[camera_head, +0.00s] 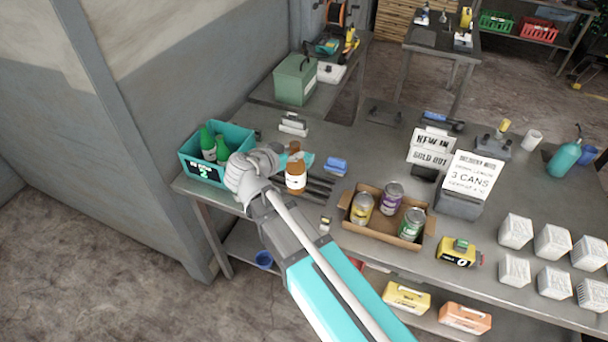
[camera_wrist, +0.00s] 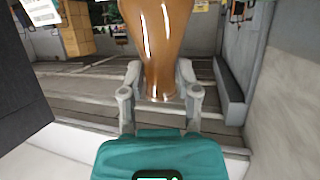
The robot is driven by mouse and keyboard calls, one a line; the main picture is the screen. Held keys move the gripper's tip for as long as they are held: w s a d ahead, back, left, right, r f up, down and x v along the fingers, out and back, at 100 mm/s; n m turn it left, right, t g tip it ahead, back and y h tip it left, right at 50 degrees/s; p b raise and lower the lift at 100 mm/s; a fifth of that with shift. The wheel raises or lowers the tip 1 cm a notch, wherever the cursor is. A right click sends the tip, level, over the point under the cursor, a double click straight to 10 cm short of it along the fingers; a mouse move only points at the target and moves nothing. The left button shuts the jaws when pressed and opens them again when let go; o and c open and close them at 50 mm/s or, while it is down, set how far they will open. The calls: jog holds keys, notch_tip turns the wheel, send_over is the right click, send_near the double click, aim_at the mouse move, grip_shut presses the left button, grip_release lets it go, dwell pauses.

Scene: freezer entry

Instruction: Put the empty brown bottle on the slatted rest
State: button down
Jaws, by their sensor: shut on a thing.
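My gripper (camera_head: 286,160) reaches over the back-left part of the bench and is shut on the brown bottle (camera_head: 296,178). The bottle looks upright in the head view, with a pale label. In the wrist view the brown bottle (camera_wrist: 162,40) stands between the two fingers of my gripper (camera_wrist: 160,95). The slatted rest (camera_head: 319,188), a set of dark parallel bars, lies on the bench just right of the bottle. The bottle and my gripper hide part of it. I cannot tell whether the bottle's base touches the rest.
A teal crate (camera_head: 237,132) with green bottles is left of my gripper. A blue block (camera_head: 336,165) lies behind the rest. A cardboard tray (camera_head: 398,242) with cans is to the right.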

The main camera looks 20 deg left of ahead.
jog(key=shift+w, duration=0.25)
jog(key=shift+w, duration=0.1)
jog(key=shift+w+a+f+b, duration=0.2)
jog(key=shift+w+f+b, duration=0.1)
jog(key=shift+w, duration=0.1)
jog(key=w+a+f+b, duration=0.4)
jog(key=w+f+b, duration=0.4)
jog(key=w, duration=0.3)
jog(key=shift+w+f, duration=0.2)
jog(key=shift+w, duration=0.05)
jog(key=shift+f+b, duration=0.1)
jog(key=shift+b, duration=0.2)
